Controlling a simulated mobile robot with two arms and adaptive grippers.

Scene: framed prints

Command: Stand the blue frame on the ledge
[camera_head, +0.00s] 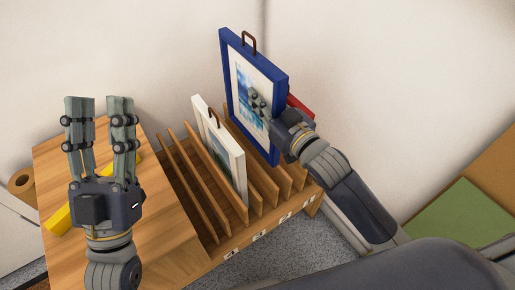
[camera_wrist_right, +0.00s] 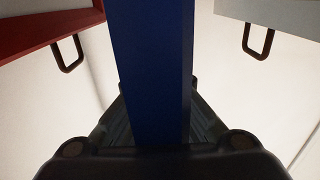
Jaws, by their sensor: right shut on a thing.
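The blue frame (camera_head: 234,52) has a white mat, a blue-green picture and a brown hanging loop on its top edge. My right gripper (camera_head: 258,101) is shut on its right side edge and holds it upright over the slotted wooden rack. In the right wrist view the blue frame (camera_wrist_right: 155,70) stands between the fingers. The frame's lower edge is partly hidden, so I cannot tell whether it is still in a slot. My left gripper (camera_head: 101,110) is open and empty, above the wooden table. I cannot make out the ledge.
The rack (camera_head: 207,212) has several upright dividers. A white frame (camera_head: 237,163) stands in it, left of the blue one. A red frame (camera_head: 299,106) is behind my right gripper. A yellow object (camera_head: 60,220) lies on the table (camera_head: 165,245). A green panel (camera_head: 455,222) is at right.

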